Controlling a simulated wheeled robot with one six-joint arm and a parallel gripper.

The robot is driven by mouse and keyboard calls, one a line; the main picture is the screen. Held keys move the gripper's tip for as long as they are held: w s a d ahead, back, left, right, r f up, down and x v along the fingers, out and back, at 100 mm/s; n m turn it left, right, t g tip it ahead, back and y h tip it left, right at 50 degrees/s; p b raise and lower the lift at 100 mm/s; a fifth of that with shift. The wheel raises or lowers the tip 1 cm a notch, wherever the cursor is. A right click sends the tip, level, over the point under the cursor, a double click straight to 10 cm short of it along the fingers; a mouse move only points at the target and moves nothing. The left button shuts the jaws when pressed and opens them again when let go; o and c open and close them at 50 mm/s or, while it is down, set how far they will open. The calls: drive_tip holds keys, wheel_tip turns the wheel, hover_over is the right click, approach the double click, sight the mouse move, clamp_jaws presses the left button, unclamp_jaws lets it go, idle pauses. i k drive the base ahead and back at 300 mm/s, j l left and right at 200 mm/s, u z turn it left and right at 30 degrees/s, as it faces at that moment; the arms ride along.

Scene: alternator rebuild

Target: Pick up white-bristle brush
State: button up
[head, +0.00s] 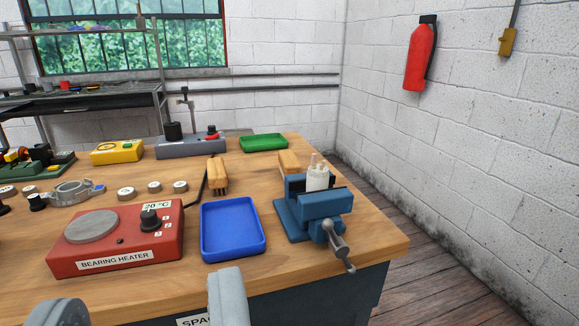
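Two wooden-backed brushes stand out on the bench. One brush (217,173) lies behind the blue tray, with brownish bristles at its near end. The other wooden block (289,161), likely a brush, lies behind the vise, which hides its near end. I cannot make out white bristles on either. My gripper (145,305) is at the bottom edge, its two grey fingers wide apart with nothing seen between them. It is in front of the bench, well short of both wooden pieces.
A blue tray (232,257) and a red bearing heater (118,243) line the front. A green tray (263,143) sits at the back. Bare wood shows right of the vise.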

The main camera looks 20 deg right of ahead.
sight(288, 164)
drive_tip(key=i+j+z, duration=0.2)
drive_tip(key=i, duration=0.3)
drive_tip(key=i+j+z, duration=0.15)
drive_tip(key=i, duration=0.4)
